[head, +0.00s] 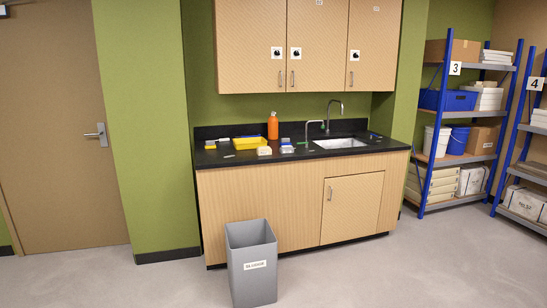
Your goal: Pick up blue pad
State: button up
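No blue pad can be made out with certainty. A small white item with a bluish patch (287,149) lies on the black countertop (345,151), left of the sink, too small to identify. A small dark bluish thing (375,135) lies at the right end of the counter, also unclear. My gripper is not in view.
On the counter are a yellow tray (249,143), an orange bottle (273,127), a cream block (264,151) and a sink (341,143). A grey bin (251,277) stands on the floor in front of the cabinet. Blue-framed shelves (422,166) stand right. Floor at right is clear.

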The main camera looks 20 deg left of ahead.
aim_at(285, 141)
jog(key=k, duration=0.3)
jog(key=u, duration=0.65)
jog(key=i, duration=1)
jog(key=u, duration=0.45)
jog(key=i, duration=1.4)
jog(key=z, duration=0.4)
